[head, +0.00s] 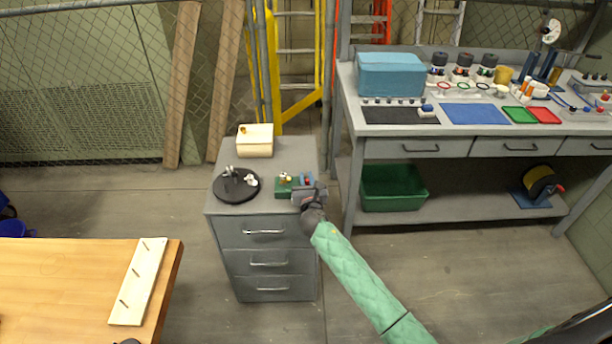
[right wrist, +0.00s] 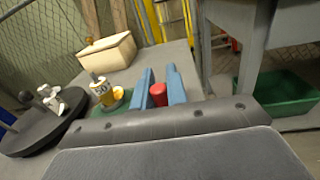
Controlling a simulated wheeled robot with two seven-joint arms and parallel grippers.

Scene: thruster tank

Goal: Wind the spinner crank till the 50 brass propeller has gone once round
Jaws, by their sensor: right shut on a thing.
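The spinner has a green base (head: 284,191) and stands on the grey drawer cabinet. It carries a small brass propeller (head: 286,177). In the right wrist view the "50" label (right wrist: 102,90) faces me, with brass-yellow parts beside it. My right gripper (head: 306,181) is at the right side of the spinner. In the right wrist view its blue fingers are shut around the red crank knob (right wrist: 158,94). The rest of the crank is hidden behind the fingers.
A black round stand with white figures (head: 236,186) is left of the spinner, and a cream box (head: 255,141) is behind it. A workbench (head: 440,148) with several items stands at right, with a green bin (head: 393,188) below. A wooden table (head: 60,290) is at lower left.

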